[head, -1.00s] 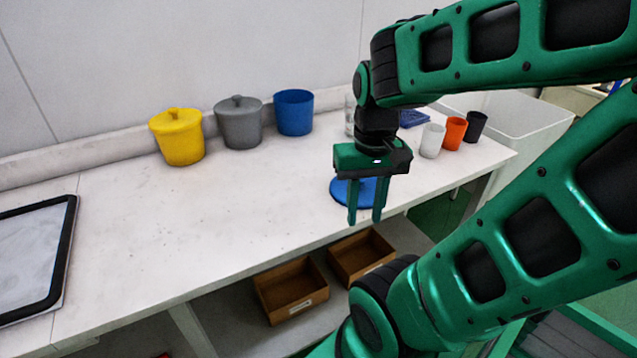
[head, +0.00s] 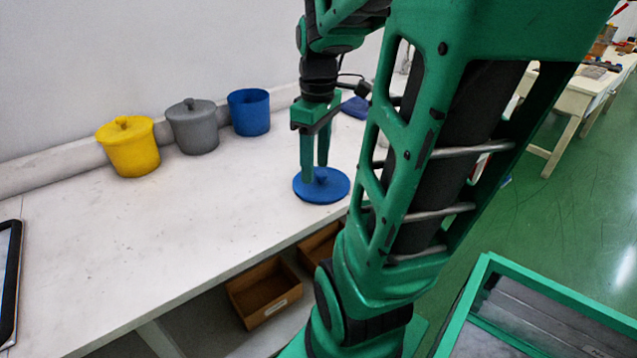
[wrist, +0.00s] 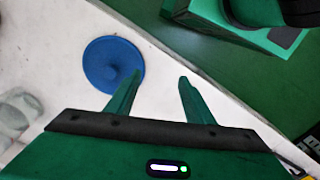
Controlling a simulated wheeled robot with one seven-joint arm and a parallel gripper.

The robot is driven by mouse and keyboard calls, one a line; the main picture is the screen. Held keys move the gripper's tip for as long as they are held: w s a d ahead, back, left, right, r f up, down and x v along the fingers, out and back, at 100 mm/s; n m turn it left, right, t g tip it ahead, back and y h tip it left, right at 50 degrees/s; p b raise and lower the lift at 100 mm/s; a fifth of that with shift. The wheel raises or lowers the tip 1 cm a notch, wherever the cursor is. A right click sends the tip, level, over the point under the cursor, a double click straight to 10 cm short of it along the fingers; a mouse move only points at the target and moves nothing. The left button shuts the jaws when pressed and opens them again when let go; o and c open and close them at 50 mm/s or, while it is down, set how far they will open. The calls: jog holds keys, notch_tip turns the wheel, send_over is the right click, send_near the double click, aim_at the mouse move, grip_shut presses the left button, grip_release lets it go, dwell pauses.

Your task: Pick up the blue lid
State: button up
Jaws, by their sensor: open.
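The blue lid (head: 333,190) lies flat on the white bench near its front edge, with its round knob upward. In the wrist view the lid (wrist: 106,62) is at the upper left, beyond the left fingertip. My gripper (head: 315,174) points down, open and empty, and in the head view its fingers overlap the lid's far part. In the wrist view the gap between the fingertips (wrist: 159,77) lies to the right of the knob, over bare bench. I cannot tell how high the fingertips are above the lid.
A blue pot (head: 249,113) without a lid stands at the back, beside a lidded grey pot (head: 193,128) and a lidded yellow pot (head: 131,150). Open brown boxes (head: 262,291) sit below the bench. The bench's middle is clear.

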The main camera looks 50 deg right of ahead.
jog(key=w+d+n, duration=0.5)
jog(key=d+n, duration=0.5)
jog(key=d, duration=0.2)
send_over(321, 173)
jog(key=d, duration=0.2)
jog(key=shift+n+t+y, duration=0.3)
jog(key=shift+y, duration=0.1)
jog(key=f, duration=0.4)
jog(key=shift+s+a+f, duration=0.2)
jog(key=shift+s+a, duration=0.05)
jog(key=shift+s, duration=0.05)
jog(key=shift+w+a+f, duration=0.1)
jog(key=shift+a+f, duration=0.1)
jog(key=shift+f, duration=0.7)
jog(key=shift+w+a+f, duration=0.1)
jog(key=shift+a+f, duration=0.1)
jog(key=shift+f, duration=0.75)
jog(key=shift+a+f, duration=0.2)
jog(key=shift+f, duration=0.7)
grip_shut()
